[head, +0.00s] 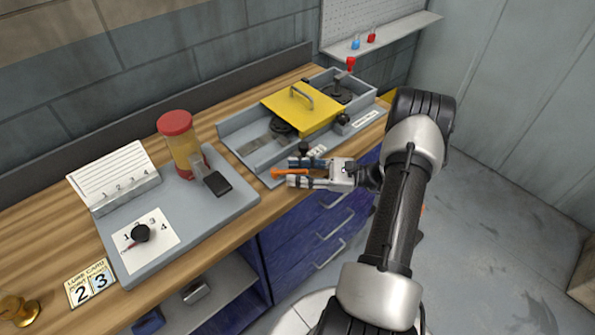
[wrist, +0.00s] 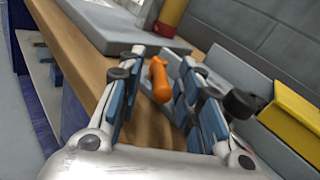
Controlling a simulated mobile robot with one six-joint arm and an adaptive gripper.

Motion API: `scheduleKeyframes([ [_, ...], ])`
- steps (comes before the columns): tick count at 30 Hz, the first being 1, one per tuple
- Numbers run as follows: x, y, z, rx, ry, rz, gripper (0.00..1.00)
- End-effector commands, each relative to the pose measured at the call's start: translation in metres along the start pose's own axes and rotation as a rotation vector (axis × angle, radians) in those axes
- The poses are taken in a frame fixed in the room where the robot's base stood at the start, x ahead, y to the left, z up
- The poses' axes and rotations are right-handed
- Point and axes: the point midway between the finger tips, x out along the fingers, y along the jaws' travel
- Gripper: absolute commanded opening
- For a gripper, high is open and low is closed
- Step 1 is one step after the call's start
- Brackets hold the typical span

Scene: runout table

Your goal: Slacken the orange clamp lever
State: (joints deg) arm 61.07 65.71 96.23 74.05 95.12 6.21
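The orange clamp lever (head: 287,172) sits at the front edge of the grey runout fixture (head: 241,138), and it also shows in the wrist view (wrist: 158,82). My gripper (head: 290,171) comes in from the right at the bench's front edge. In the wrist view its fingers (wrist: 160,58) are spread apart, with the lever between them. The lever looks nearer to the right finger; whether it touches that finger I cannot tell. The lever's pivot is hidden by the right finger.
A yellow cover with a handle (head: 302,108) lies over the fixture. A black knob (head: 304,148) stands close behind my fingers. To the left is a grey panel with a numbered dial (head: 141,233) and a red-capped yellow cylinder (head: 181,147). Blue drawers (head: 318,232) are below.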

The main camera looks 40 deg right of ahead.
Motion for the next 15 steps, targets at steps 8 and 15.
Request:
scheduleKeyframes([
  [8, -0.048, -0.001, -0.001, -0.001, 0.001, -0.006, 0.33],
  [15, -0.095, -0.001, -0.001, -0.002, 0.001, -0.004, 0.33],
])
